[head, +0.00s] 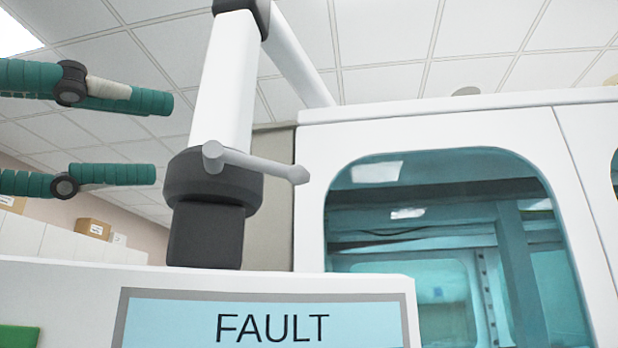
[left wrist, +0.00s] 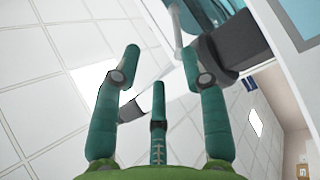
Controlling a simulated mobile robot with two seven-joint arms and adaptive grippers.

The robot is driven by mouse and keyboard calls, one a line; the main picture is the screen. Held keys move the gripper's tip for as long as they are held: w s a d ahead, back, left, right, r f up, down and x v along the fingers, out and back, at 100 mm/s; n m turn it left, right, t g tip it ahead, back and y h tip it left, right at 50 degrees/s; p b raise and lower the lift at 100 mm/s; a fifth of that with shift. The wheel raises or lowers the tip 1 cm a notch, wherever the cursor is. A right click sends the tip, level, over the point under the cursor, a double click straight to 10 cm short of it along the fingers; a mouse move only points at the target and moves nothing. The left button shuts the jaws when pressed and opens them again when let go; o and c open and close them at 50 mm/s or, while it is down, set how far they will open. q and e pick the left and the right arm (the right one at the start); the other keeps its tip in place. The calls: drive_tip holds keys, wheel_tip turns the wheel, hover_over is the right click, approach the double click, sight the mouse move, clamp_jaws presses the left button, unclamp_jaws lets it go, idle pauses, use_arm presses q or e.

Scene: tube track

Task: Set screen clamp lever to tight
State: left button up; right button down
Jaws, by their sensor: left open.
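The clamp lever (head: 255,164) is a thin grey rod with a round knob end. It sticks out to the right from a dark clamp collar (head: 215,182) on a white post (head: 230,85) above the screen. The collar also shows in the left wrist view (left wrist: 232,47), at the upper right beyond the fingers. The screen (head: 265,325) reads FAULT on light blue. My left gripper (head: 160,138) has teal fingers spread apart, left of the post and collar, with nothing between them. It is apart from the lever. My right gripper is not in view.
A white cabinet (head: 312,205) with a large tinted window (head: 440,250) stands to the right behind the lever. Cardboard boxes (head: 93,228) sit at the far left back. A green patch (head: 18,338) shows at the lower left, beside the screen. Open air lies between my fingers and the post.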

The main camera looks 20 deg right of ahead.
use_arm(q)
drive_tip(key=r+t, duration=0.1)
drive_tip(key=t, duration=0.1)
drive_tip(key=y+p, duration=0.1)
drive_tip(key=p, duration=0.1)
approach(271, 163)
drive_tip(key=w+d+r, duration=0.1)
drive_tip(key=d+r, duration=0.1)
drive_tip(key=d, duration=0.1)
drive_tip(key=x, duration=0.3)
drive_tip(key=f+p+x, duration=0.1)
drive_tip(key=x, duration=0.2)
drive_tip(key=shift+w+d+f, duration=0.1)
drive_tip(key=shift+w+f, duration=0.05)
drive_tip(key=shift+w+d+p, duration=0.15)
drive_tip(key=shift+d+p, duration=0.25)
drive_tip(key=shift+p, duration=0.1)
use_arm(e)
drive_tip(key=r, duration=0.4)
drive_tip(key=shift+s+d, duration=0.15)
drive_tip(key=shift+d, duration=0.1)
use_arm(q)
clamp_jaws()
